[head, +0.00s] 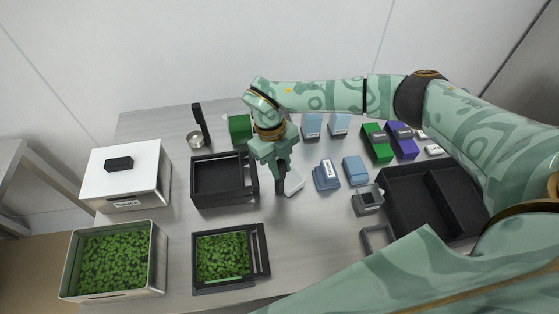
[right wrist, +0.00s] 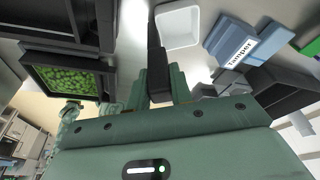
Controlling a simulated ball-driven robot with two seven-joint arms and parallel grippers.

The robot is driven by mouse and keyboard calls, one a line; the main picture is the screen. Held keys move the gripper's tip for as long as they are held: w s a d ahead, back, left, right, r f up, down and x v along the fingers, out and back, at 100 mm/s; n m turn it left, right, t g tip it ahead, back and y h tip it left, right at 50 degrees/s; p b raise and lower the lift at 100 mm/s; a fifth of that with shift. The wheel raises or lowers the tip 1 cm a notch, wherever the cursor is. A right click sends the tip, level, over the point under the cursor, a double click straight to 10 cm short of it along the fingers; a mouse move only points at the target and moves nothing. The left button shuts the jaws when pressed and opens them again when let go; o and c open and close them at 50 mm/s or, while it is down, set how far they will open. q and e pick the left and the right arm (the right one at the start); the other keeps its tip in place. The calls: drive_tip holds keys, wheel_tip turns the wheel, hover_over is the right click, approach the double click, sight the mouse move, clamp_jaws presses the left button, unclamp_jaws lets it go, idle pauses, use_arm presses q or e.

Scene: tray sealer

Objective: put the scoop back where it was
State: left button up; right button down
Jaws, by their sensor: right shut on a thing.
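My right gripper (head: 280,182) points down over the middle of the table. It is shut on a black upright bar (right wrist: 156,60), which looks like the handle of the scoop. A pale, square, open bowl (head: 293,182) is right beside the bar's lower end and also shows in the right wrist view (right wrist: 178,26). I cannot clearly see where bar and bowl join, or whether the bowl touches the table. A small silver cup (head: 195,141) with an upright black handle (head: 201,119) stands at the back left. My left gripper is not in view.
A black frame (head: 195,181) stands left of the gripper, with a green block (head: 239,127) behind. Blue blocks (head: 326,177) stand close on the right, before a black divided tray (head: 428,171). Nearer left are a herb-filled bin (head: 159,259), white lidded box (head: 150,158) and herb-filled black frame (head: 262,250).

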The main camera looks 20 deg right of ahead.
idle(0.6)
drive_tip(key=c, duration=1.2)
unclamp_jaws()
drive_tip(key=c, duration=0.3)
wheel_tip(320, 180, up, 7)
drive_tip(key=p, duration=0.6)
drive_tip(key=shift+r, duration=0.1)
